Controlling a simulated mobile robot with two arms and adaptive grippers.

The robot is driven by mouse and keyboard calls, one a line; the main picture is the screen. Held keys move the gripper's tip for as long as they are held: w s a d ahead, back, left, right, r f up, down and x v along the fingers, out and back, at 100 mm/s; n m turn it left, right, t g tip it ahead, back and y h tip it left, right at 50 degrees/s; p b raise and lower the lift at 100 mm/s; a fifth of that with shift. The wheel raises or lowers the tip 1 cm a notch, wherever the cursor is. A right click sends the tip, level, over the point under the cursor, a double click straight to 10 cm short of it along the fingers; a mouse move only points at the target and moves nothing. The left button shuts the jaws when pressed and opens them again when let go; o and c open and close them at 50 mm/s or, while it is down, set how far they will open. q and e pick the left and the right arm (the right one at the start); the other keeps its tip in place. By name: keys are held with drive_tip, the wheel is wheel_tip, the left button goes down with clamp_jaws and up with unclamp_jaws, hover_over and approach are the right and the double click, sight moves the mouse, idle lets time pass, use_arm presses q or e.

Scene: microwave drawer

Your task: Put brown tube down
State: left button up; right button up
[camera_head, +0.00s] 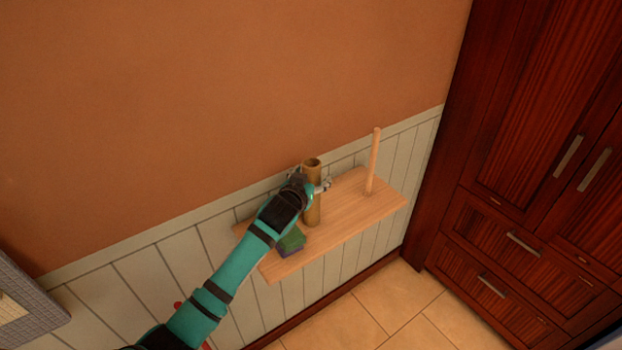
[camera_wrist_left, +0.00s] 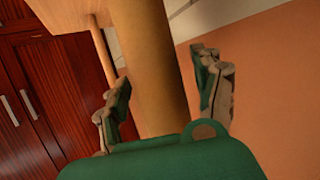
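The brown tube (camera_head: 313,210) stands upright on the wooden wall shelf (camera_head: 350,212), its hollow top end visible. In the left wrist view the tube (camera_wrist_left: 160,70) runs between the fingers of my left gripper (camera_wrist_left: 162,85). In the head view my left gripper (camera_head: 311,182) is at the tube's upper part, one finger on each side. The fingers are spread, with a visible gap between the tube and the right-hand finger. The left-hand finger is close to the tube; contact there is unclear. My right gripper is not in view.
A thin wooden peg (camera_head: 374,160) stands upright on the shelf's right part. A green and purple block (camera_head: 291,241) lies at the shelf's front left, beside my arm. A dark red wooden cabinet (camera_head: 530,180) stands at the right. The shelf between tube and peg is bare.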

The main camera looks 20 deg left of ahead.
use_arm(q)
drive_tip(key=shift+r, duration=0.2)
drive_tip(key=shift+s, duration=0.3)
drive_tip(key=b+v, duration=0.2)
drive_tip(key=v, duration=0.9)
drive_tip(key=shift+s, duration=0.25)
drive_tip(key=shift+a, duration=0.1)
